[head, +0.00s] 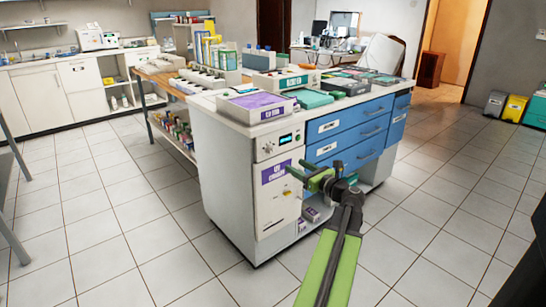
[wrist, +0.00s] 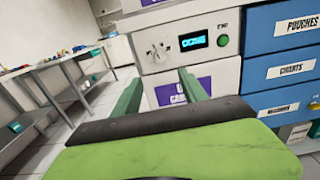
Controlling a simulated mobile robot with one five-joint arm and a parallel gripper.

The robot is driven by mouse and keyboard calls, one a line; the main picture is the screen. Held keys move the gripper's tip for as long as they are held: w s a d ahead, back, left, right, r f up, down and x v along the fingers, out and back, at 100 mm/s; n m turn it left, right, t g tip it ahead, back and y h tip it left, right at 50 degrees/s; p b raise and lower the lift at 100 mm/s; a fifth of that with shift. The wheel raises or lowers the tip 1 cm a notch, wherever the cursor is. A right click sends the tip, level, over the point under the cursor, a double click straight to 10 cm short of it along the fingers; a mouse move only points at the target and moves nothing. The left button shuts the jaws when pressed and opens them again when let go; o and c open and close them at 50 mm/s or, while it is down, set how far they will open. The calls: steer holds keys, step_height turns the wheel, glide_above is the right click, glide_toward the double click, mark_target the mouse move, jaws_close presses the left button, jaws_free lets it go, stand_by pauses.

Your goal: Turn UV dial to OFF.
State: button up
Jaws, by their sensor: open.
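The UV dial (wrist: 158,52) is a small pale knob on the white front panel of a cabinet, left of a lit display (wrist: 193,40). It is small in the head view (head: 267,148), and its exact setting is too small to read. My gripper (wrist: 160,86) is open and empty, its two green fingers apart and pointing at the cabinet front below the dial. In the head view my gripper (head: 298,170) is in front of the cabinet, lower and to the right of the dial. No contact with the dial shows.
A green button (wrist: 223,41) sits right of the display. A purple-labelled door (head: 276,195) is below the panel. Blue drawers (head: 348,140) stand to the right. The counter holds a purple-topped tray (head: 257,103). The tiled floor (head: 130,230) at left is clear.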

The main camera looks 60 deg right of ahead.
mark_target(272, 153)
steer(key=x, duration=1.4)
steer(key=shift+f, duration=0.1)
